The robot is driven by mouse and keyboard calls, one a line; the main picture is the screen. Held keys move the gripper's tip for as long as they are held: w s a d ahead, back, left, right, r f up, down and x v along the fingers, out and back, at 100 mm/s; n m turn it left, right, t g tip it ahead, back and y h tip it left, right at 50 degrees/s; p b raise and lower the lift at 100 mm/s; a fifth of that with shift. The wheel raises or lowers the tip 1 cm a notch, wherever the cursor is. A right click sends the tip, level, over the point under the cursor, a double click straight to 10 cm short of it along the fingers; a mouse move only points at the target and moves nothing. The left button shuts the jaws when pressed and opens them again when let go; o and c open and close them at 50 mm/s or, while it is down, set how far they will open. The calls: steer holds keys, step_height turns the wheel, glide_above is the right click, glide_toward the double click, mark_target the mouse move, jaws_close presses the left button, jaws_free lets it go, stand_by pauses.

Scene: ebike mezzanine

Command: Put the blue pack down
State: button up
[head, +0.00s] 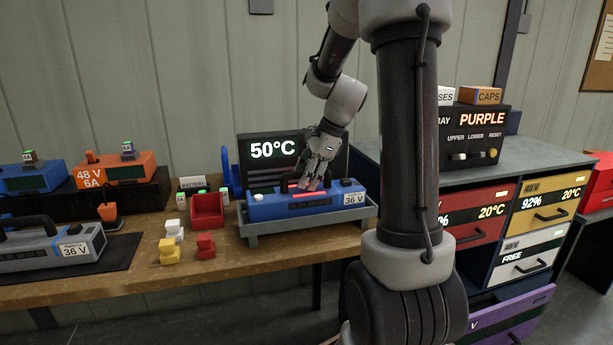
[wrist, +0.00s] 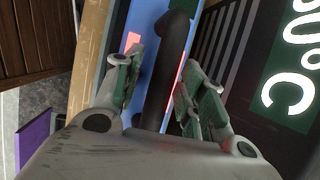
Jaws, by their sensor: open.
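The blue pack (head: 283,208) rests in a grey tray (head: 311,226) on the wooden bench, below a dark display reading 50°C. It has a black carry handle, red lights on top and a 36 V label. My gripper (head: 305,187) is over the middle of the pack. In the wrist view, the open fingers of my gripper (wrist: 163,85) stand on either side of the black handle (wrist: 166,65), with gaps between them and it. The blue pack's top (wrist: 146,22) shows behind the handle. Part of the pack is hidden by my gripper.
A red bin (head: 207,210) and small yellow, white and red blocks lie left of the tray. A grey 36 V pack (head: 55,250) sits further left on a dark mat. Orange and blue chargers stand behind it. A drawer cabinet (head: 540,222) stands at the right.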

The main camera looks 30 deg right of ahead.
steer(key=shift+r, duration=0.1)
steer(key=v, duration=1.1)
steer(key=s+a+f+n+h, duration=0.1)
steer(key=s+a+n, duration=0.2)
steer(key=s+n, duration=0.4)
steer(key=s+a+n+h, duration=0.1)
steer(key=s+a+n, duration=0.2)
steer(key=s+n, duration=0.3)
steer(key=s+a+f+n+t+h, duration=0.1)
steer(key=s+a+n, duration=0.1)
steer(key=s+n, duration=0.5)
steer(key=shift+s+a+f+n+h, duration=0.3)
steer(key=shift+s+a+n+h, duration=0.05)
steer(key=shift+a+n+h, duration=0.05)
steer(key=shift+c, duration=0.5)
